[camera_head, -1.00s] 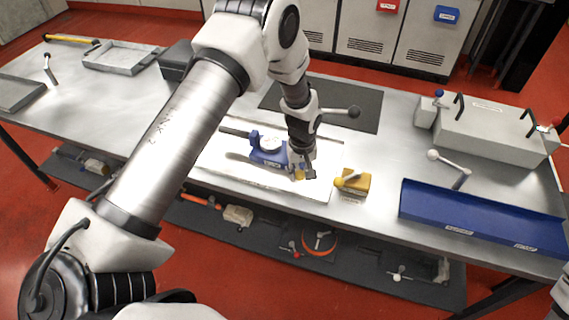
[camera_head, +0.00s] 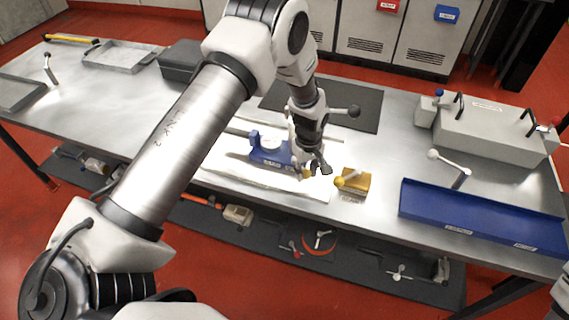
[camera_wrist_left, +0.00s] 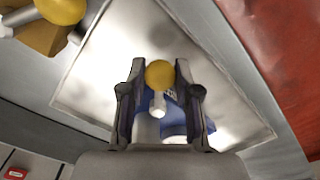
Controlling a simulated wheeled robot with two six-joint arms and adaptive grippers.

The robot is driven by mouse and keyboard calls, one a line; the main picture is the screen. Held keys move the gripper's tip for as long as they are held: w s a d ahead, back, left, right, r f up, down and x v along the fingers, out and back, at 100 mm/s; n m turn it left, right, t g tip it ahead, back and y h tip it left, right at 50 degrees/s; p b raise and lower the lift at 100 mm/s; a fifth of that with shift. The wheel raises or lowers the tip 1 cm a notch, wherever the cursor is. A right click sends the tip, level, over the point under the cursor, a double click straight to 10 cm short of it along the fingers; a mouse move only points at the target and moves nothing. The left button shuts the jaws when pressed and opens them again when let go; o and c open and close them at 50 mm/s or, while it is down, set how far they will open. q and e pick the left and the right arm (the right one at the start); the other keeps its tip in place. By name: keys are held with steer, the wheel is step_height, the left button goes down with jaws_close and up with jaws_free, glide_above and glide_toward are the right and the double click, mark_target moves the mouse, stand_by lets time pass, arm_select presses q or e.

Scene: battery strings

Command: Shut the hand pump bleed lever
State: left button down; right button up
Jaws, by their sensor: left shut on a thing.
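The blue hand pump (camera_head: 266,154) lies on a bright white tray (camera_head: 225,175) at the middle of the bench. My left gripper (camera_head: 322,170) is at the pump's right end, pointing down. In the left wrist view the bleed lever's yellow ball knob (camera_wrist_left: 159,74), on a short pale stem, sits between my two fingers (camera_wrist_left: 156,92). The gripper is shut on this lever. The blue pump body (camera_wrist_left: 172,118) shows behind the stem, partly hidden by the gripper. My right gripper is out of view.
A yellow block (camera_head: 354,185) with a yellow-knobbed lever stands close right of my gripper. A blue trough (camera_head: 480,222) and a grey box with handles (camera_head: 490,135) are farther right. A dark mat (camera_head: 350,105) lies behind.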

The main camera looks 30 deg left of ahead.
arm_select(q)
steer(key=shift+w+d+n, duration=0.45)
steer(key=shift+w+n, duration=0.25)
steer(key=shift+n, duration=0.5)
steer(key=shift+w, duration=0.15)
steer(key=c, duration=0.9)
jaws_free()
step_height(320, 180, up, 7)
steer(key=p, duration=0.4)
steer(key=shift+p, duration=0.4)
